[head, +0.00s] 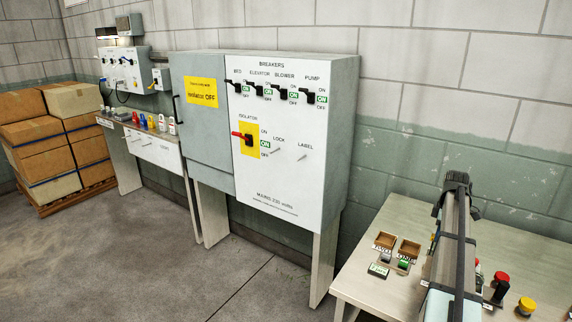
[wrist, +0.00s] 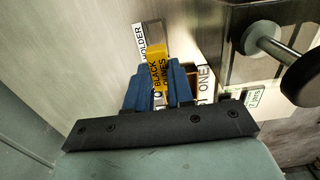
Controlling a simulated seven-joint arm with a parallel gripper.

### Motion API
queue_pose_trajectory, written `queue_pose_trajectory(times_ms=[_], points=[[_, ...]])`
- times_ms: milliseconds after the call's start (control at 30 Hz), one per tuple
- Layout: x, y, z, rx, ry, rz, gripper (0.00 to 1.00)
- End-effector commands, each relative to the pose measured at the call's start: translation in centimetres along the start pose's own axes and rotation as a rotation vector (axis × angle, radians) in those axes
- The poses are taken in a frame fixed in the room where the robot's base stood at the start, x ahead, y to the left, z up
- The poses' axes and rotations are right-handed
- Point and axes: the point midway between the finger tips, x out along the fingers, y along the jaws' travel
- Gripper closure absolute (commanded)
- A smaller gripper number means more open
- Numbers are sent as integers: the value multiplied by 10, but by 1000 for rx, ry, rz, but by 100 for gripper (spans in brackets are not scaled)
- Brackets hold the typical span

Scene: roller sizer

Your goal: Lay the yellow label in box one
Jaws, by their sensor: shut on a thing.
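The yellow label (wrist: 158,68), printed "BLACK OLIVES", is pinched between the blue fingers of my gripper (wrist: 157,84) in the wrist view. Box one (head: 409,248) is the right-hand of two small open wooden boxes on the table in the head view, with a "ONE" sign in front. That "ONE" sign (wrist: 204,82) shows just right of the fingers in the wrist view, with a bit of brown wood beside it. Most of the box is hidden there by the fingers. In the head view my arm hides the gripper.
Box two (head: 385,240) stands left of box one on the table (head: 358,288). A "HOLDER" sign (wrist: 148,38) lies beyond the label. A metal body with a round black knob (wrist: 303,78) is close on the right. The breaker cabinet (head: 285,190) stands left of the table.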

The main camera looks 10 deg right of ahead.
Motion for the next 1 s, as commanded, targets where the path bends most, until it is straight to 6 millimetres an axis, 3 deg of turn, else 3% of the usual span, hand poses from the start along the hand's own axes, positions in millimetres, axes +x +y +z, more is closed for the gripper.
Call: queue_pose_trajectory(times_ms=[300,467,833,1000], points=[[-31,-18,-66,-4,0,1,100],[-35,-23,-81,-2,0,0,100],[15,-24,-82,-1,0,-1,100],[27,-24,-82,-1,0,0,100]])
